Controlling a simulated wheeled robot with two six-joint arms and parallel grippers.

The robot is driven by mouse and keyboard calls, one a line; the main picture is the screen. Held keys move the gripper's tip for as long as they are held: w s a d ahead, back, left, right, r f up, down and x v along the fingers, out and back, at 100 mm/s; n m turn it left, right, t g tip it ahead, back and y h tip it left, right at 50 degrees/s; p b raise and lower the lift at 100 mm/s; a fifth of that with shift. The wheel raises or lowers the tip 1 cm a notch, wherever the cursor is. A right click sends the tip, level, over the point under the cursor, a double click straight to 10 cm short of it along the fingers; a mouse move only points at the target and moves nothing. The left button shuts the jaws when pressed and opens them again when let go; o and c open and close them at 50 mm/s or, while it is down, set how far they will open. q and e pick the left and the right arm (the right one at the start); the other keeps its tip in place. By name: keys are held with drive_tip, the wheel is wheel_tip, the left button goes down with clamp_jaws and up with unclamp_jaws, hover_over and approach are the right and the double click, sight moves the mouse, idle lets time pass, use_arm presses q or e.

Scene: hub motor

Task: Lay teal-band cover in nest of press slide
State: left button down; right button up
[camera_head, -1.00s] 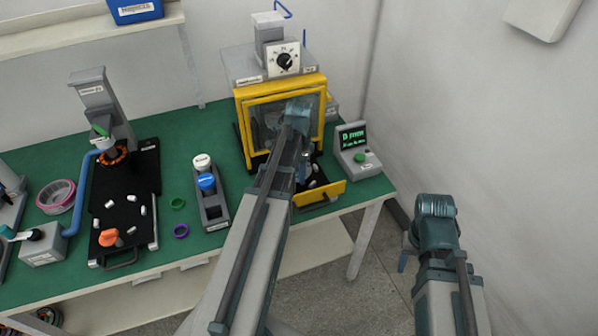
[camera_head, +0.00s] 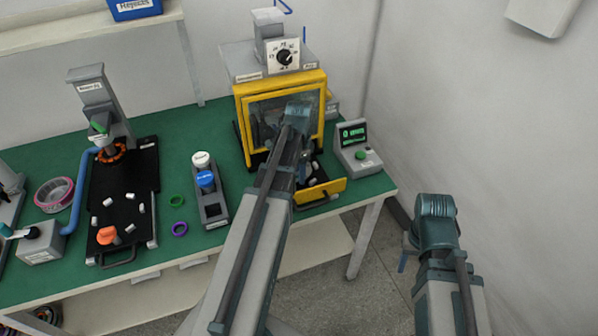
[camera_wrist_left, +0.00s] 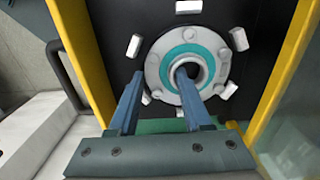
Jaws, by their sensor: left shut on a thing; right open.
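The teal-band cover (camera_wrist_left: 165,64) is a pale round disc with a teal ring and a central hole, seen in the left wrist view over the dark press slide (camera_wrist_left: 112,28). White blocks of the slide stand around its rim. My left gripper (camera_wrist_left: 160,78) is shut on the cover, with one finger at its outer rim and the other in the central hole. Whether the cover touches the slide is hard to tell. In the head view my left gripper (camera_head: 304,158) is at the yellow-framed press, hiding the cover. My right gripper (camera_head: 403,259) is open, low beside the table.
Floor is free around my right arm.

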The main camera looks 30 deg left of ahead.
use_arm(q)
drive_tip(key=shift+f, duration=0.3)
drive_tip(key=shift+c, duration=1.3)
unclamp_jaws()
drive_tip(key=shift+r, duration=0.2)
wheel_tip(320, 180, up, 14)
drive_tip(key=p, duration=1.3)
drive_tip(key=shift+f, duration=0.25)
